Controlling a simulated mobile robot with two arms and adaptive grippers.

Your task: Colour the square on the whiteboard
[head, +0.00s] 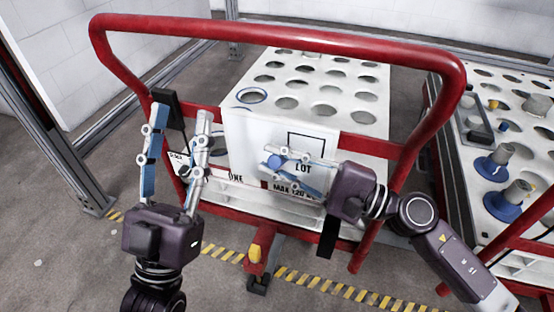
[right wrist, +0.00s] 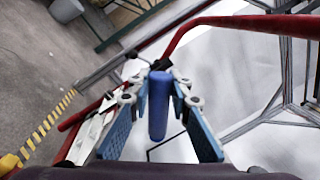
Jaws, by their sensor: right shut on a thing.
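A black square outline (head: 307,141) is on the white front panel (head: 250,135) of a holed block in a red-framed cart. The part of the square that shows is white inside; the gripper partly covers its lower edge. In the right wrist view a corner of a black line (right wrist: 165,147) shows below the marker. My right gripper (head: 268,167) is in front of the panel, left of and below the square, shut on a blue marker (right wrist: 159,105). I cannot tell whether the marker touches the panel. My left gripper (head: 181,115) is open and empty, left of the panel.
The red cart handle (head: 290,35) arches over and around the block. Red rails cross beside the panel. A second holed cart (head: 475,165) with blue-based parts stands at the right. Grey gantry posts (head: 45,110) rise at the left. Yellow-black floor tape runs in front.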

